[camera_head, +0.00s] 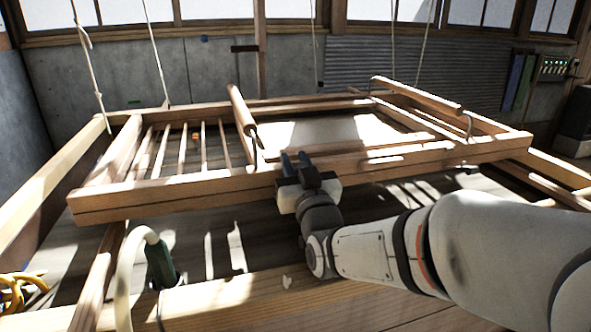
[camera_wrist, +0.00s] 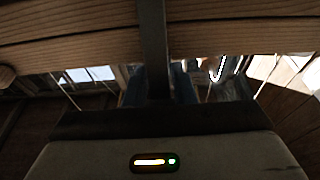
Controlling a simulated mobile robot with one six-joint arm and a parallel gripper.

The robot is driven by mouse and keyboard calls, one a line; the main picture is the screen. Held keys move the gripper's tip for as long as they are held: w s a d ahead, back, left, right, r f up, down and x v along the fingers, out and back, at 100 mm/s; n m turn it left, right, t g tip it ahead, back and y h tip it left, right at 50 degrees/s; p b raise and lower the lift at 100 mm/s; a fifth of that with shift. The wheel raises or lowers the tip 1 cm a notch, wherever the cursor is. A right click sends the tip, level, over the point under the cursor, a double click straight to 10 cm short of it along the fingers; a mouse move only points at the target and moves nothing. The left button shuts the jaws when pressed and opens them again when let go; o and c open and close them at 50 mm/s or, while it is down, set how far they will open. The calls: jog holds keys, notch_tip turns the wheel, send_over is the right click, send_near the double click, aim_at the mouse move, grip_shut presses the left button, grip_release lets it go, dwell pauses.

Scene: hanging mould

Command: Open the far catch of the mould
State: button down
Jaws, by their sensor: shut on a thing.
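The mould (camera_head: 480,151) is a wooden frame hung on ropes. A pale sheet (camera_head: 310,134) lies in its right half and open slats show in its left half. My gripper is at the near rail, right of the left hook (camera_head: 254,152). In the wrist view its blue fingers (camera_wrist: 158,86) are shut on a dark narrow bar (camera_wrist: 152,40) crossing the wood. I cannot tell whether this bar is a catch.
Wooden bars (camera_head: 240,108) and (camera_head: 418,94) lie across the mould. Ropes (camera_head: 91,70) rise around it. A pale hose with a dark green end (camera_head: 160,262) stands at the front left, near a yellow coil (camera_head: 18,290). A wooden beam (camera_head: 235,298) runs along the front.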

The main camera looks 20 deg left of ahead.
jog(key=c, duration=1.3)
grip_release()
jog(key=shift+r, duration=0.15)
notch_tip(320, 180, up, 10)
jog(key=shift+f+p, duration=0.1)
jog(key=shift+p, duration=1.15)
jog(key=shift+o, duration=0.2)
